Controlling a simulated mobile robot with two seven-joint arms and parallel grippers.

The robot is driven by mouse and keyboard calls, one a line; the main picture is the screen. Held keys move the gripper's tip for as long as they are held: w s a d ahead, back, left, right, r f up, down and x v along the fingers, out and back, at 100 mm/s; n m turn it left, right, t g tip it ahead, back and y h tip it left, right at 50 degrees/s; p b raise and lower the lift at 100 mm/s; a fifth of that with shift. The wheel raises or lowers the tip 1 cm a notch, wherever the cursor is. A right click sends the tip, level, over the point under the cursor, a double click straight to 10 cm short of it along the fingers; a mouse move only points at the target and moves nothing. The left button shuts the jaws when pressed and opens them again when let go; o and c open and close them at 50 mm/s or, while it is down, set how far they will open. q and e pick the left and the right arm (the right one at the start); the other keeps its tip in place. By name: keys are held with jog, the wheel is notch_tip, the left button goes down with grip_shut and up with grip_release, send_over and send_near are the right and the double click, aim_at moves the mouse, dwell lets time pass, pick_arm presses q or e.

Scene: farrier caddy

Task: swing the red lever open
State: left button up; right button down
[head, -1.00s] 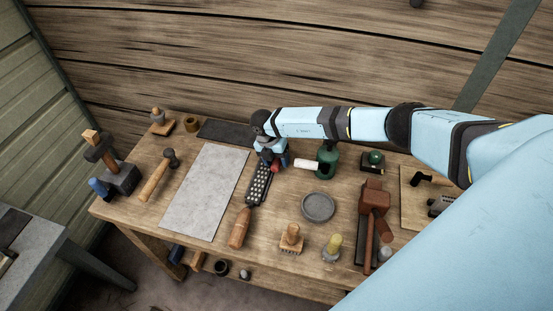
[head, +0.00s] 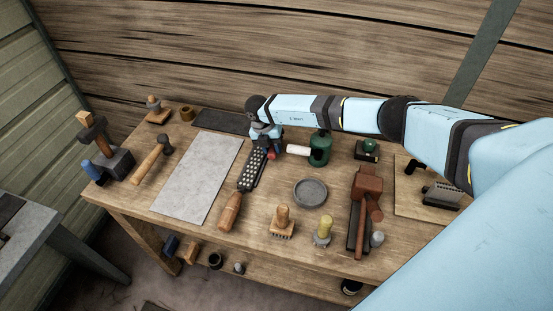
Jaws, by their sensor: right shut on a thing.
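The red lever (head: 271,155) shows only as a small red piece at the fingers of my right gripper (head: 267,147), at the back middle of the bench. The gripper is shut on it and hides most of it. A white cylinder (head: 298,149) lies just to the right, beside a dark green can-like body (head: 320,149). Whether the red piece joins the white cylinder cannot be told. My left gripper is not in view.
A rasp with a wooden handle (head: 230,211) lies just in front of my right gripper. A plank wall stands close behind.

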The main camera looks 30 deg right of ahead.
jog(key=shift+s+d+r+n, duration=0.1)
jog(key=shift+s+d+n, duration=0.3)
jog(key=shift+n, duration=0.3)
jog(key=shift+s+d+n+t, duration=0.1)
jog(key=shift+d+n+t, duration=0.2)
jog(key=shift+n, duration=0.5)
jog(key=c, duration=0.9)
grip_release()
jog(key=shift+o, duration=0.5)
jog(key=shift+a, duration=0.1)
jog(key=shift+h, duration=0.3)
